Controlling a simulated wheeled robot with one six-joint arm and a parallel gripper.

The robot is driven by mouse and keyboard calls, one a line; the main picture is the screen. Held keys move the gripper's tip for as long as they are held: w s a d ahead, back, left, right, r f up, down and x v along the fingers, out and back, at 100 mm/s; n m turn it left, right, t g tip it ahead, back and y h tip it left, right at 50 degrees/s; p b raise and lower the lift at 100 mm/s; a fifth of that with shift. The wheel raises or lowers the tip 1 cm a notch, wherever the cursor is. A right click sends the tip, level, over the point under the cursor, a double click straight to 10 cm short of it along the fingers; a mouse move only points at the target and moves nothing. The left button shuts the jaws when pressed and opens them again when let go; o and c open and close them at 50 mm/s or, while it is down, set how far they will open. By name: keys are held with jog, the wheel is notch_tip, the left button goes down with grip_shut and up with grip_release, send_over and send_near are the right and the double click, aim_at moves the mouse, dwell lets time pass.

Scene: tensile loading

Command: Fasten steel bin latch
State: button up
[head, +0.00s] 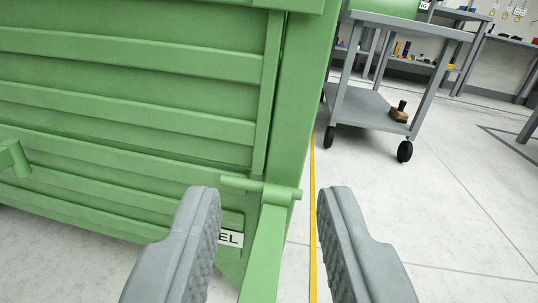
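The green steel bin (130,65) fills the left half of the head view, with a ribbed side panel and an upright corner post. A green latch (258,187), a short horizontal bar with a rounded end, lies across the lower part of the post. My gripper (268,200) is open and empty. Its two grey fingers stand apart at the bottom of the view, with the latch's rounded end showing between their tips. Whether the fingers touch the latch cannot be told. A white label (231,238) ending in "EL" is partly hidden by the left finger.
A grey wheeled cart (365,105) with a brush (399,112) on its lower shelf stands at the back right. A workbench (500,42) is behind it. A yellow floor line (313,200) runs beside the bin. The pale floor at right is clear. Another green handle (14,158) sticks out at far left.

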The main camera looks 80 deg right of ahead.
jog(key=shift+w+d, duration=0.15)
jog(key=shift+d, duration=0.45)
grip_shut()
jog(key=c, duration=0.7)
grip_release()
jog(key=o, duration=0.7)
jog(key=shift+a, duration=0.15)
jog(key=v, duration=1.7)
